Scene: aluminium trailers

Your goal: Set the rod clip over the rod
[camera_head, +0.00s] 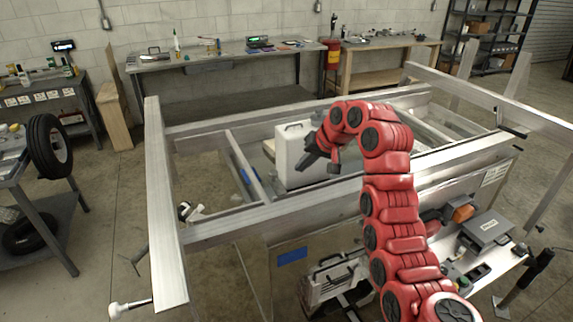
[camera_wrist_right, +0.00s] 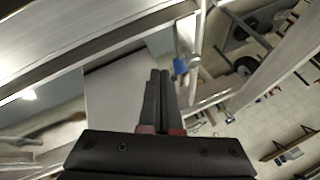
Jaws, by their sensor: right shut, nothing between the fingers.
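My right gripper (camera_head: 305,163) is over the aluminium trailer frame (camera_head: 215,228), beside a white upright box-like case (camera_head: 294,178). In the right wrist view its two dark fingers (camera_wrist_right: 160,73) lie together, with nothing seen between them, in front of a pale flat surface. A small blue piece (camera_wrist_right: 180,66) shows just beyond and to the right of the fingertips, apart from them in the picture. I cannot tell for certain which parts are the rod clip and the rod. My left gripper is not in view.
Long aluminium beams surround the gripper on all sides. A wheel (camera_head: 48,146) stands at the left. A grey case (camera_head: 486,229) rests on a surface at the right. Workbenches (camera_head: 225,60) line the back wall. Floor between frame and benches is mostly clear.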

